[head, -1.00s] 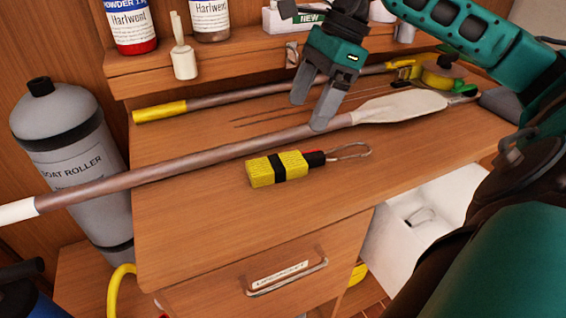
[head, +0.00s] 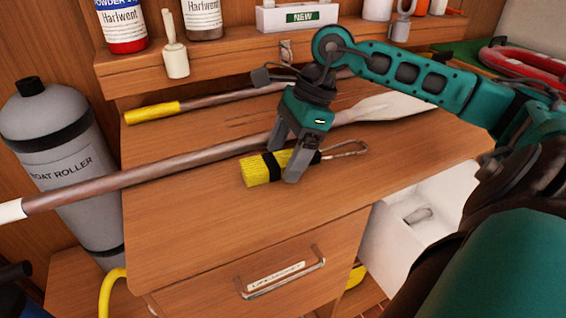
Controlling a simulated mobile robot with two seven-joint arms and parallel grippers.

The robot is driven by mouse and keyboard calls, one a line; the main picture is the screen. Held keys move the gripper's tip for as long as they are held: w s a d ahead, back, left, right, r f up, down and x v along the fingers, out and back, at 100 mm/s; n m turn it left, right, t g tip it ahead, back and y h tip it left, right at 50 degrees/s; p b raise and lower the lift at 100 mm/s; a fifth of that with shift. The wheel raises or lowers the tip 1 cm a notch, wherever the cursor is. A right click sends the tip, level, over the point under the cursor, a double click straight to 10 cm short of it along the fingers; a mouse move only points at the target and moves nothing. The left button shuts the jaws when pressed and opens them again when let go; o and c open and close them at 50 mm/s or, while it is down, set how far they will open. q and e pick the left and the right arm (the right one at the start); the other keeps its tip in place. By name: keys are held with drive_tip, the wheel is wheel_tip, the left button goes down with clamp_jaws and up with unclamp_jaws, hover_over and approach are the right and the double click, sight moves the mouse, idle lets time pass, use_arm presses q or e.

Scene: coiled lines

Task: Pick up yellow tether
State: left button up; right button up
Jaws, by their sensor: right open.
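The yellow tether (head: 258,170) is a folded yellow bundle with a black band and a metal hook at its right end. It lies on the wooden desk top. My right gripper (head: 282,164) is open and points down over the bundle, its fingers around the right part near the black band. One finger hides part of the bundle's right end. I cannot tell whether the fingers touch it. My left gripper is not in view.
A long paddle (head: 170,175) lies across the desk just behind the tether, and a yellow-ended pole (head: 190,107) lies further back. A shelf with bottles (head: 203,17) runs along the back. A drawer (head: 280,270) is below the front edge. The desk's front is clear.

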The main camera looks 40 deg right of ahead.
drive_tip(key=shift+c, duration=0.3)
drive_tip(key=c, duration=1.4)
drive_tip(key=shift+o, duration=0.2)
drive_tip(key=shift+r, duration=0.1)
